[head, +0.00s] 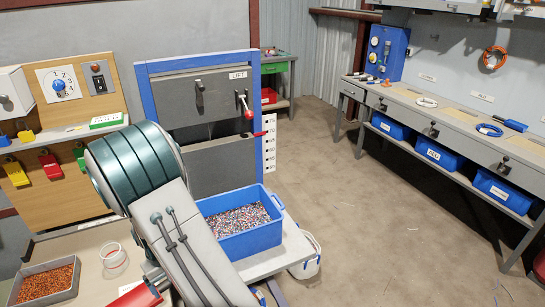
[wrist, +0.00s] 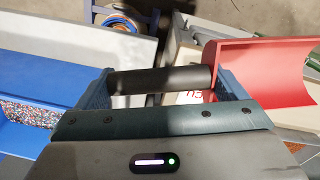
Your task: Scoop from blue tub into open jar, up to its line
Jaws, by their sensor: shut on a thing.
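The blue tub (head: 252,243) stands on a grey bench, filled with multicoloured granules (head: 238,218). Its edge and some granules also show at the left of the wrist view (wrist: 30,88). An open clear jar (head: 112,257) with a red line around it stands on the bench to the left of my arm. I cannot make out any fill in it. My gripper (wrist: 162,82) is shut on the black handle of a red scoop (wrist: 262,75). The scoop also shows low in the head view (head: 138,296), near the jar. My arm hides part of the bench.
A grey tray (head: 50,292) of orange granules is at the lower left. A white bucket (head: 308,262) stands right of the bench. A blue-framed lift panel (head: 205,85) rises behind the tub. The floor at right is mostly clear before a long workbench (head: 450,120).

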